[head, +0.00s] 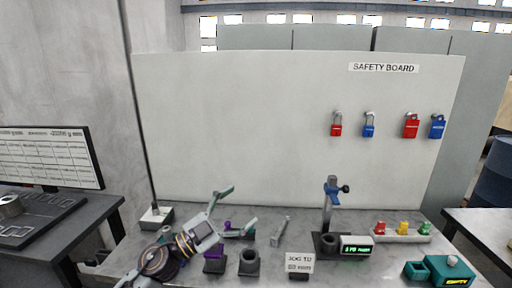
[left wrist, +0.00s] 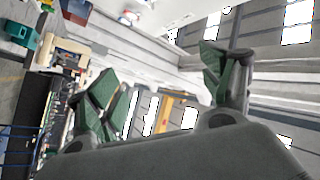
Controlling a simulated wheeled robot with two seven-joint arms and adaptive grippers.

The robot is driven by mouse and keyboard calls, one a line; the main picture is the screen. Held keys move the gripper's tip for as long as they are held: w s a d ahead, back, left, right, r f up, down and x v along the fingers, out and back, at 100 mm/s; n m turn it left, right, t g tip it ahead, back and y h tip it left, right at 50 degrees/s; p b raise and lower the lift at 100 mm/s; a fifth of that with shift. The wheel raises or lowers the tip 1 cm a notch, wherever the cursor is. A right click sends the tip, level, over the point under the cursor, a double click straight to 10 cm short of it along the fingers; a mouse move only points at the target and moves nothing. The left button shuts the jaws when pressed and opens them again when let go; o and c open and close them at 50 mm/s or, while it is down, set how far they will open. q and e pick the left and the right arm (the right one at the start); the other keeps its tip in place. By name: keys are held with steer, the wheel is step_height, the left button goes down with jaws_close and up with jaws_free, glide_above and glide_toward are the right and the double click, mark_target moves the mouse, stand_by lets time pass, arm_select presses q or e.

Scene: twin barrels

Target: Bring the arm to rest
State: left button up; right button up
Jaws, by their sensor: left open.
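My left arm reaches in from the lower left of the head view. My left gripper (head: 235,212) is over the left part of the grey workbench (head: 215,276). Its two green-tipped fingers are spread apart with nothing between them. In the left wrist view the gripper (left wrist: 160,92) also shows open and empty, with its green finger pads wide apart and distant background behind. My right gripper is in neither view.
Dark cup-like holders (head: 249,263), a purple-topped piece (head: 214,259), a sign (head: 299,263), a stand with blue clamp (head: 333,192) and a teal box (head: 450,270) occupy the bench. A white safety board (head: 260,120) with padlocks rises behind. A monitor (head: 50,157) is left.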

arm_select(q)
steer(key=w+a+f+n+t+y, duration=0.35)
steer(key=a+n+t+y, duration=0.55)
steer(key=a+n+y, duration=0.3)
steer(key=s+a+f+n+g+y, duration=0.2)
steer(key=a+f+n+g+y, duration=0.15)
steer(key=f, duration=0.45)
steer(key=s+a+f+n+g+y, duration=0.3)
steer(key=f+y, duration=0.1)
steer(key=f, duration=0.3)
steer(key=s+f+m+g+h, duration=0.1)
steer(key=s+f+g, duration=0.4)
steer(key=s+f, duration=0.45)
steer(key=s+f+g, duration=0.6)
steer(key=s, duration=0.6)
step_height(320, 180, down, 33)
steer(key=s+g, duration=0.1)
steer(key=s, duration=0.1)
steer(key=s+a+f, duration=0.2)
steer(key=s+f, duration=0.8)
steer(key=s, duration=0.1)
steer(key=s+a+f+g, duration=0.1)
steer(key=s+a+f, duration=0.1)
steer(key=s+f, duration=0.8)
steer(key=shift+s+f, duration=0.15)
steer(key=shift+s, duration=0.4)
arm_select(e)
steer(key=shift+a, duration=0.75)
